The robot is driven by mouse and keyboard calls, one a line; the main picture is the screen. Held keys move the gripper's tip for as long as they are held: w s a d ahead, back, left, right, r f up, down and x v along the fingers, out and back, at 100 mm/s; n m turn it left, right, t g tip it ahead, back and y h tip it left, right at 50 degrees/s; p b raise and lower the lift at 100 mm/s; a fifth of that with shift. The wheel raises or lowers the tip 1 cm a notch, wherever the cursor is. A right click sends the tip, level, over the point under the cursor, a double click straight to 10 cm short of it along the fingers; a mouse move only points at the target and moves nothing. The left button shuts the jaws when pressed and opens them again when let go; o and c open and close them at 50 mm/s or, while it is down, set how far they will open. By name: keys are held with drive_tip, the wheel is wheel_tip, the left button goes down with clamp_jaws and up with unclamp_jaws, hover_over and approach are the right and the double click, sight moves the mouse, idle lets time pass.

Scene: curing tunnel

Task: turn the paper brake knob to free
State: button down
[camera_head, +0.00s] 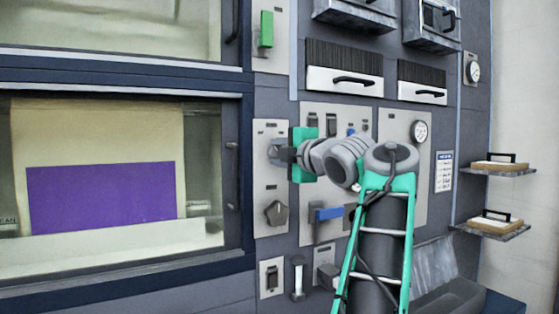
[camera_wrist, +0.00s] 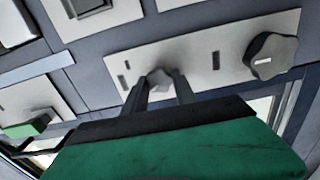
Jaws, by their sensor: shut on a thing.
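A grey knob (camera_head: 272,149) sits on the upper part of a light plate right of the large window. My gripper (camera_head: 282,152) reaches it from the right and is shut on it. In the wrist view, the knob (camera_wrist: 159,74) shows between the two dark fingers of my gripper (camera_wrist: 161,79), which hide part of its sides. A second, faceted grey knob (camera_head: 277,213) is lower on the same plate, and it also shows in the wrist view (camera_wrist: 271,56) with a pale mark. The labels are too small to read, so I cannot tell which name belongs to which knob.
A blue handle (camera_head: 328,213) protrudes below my wrist. A green switch (camera_head: 266,29) is above on its own plate. The window (camera_head: 100,150) with a purple sheet (camera_head: 103,198) is to the left. Two shelves (camera_head: 497,171) jut out at the far right.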

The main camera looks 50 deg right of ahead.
drive_tip(key=shift+n+b, duration=0.4)
drive_tip(key=shift+n, duration=0.7)
drive_tip(key=c, duration=1)
unclamp_jaws()
drive_tip(key=v, duration=0.7)
drive_tip(key=shift+s+b, duration=0.35)
drive_tip(key=shift+b, duration=0.05)
drive_tip(key=shift+a, duration=0.1)
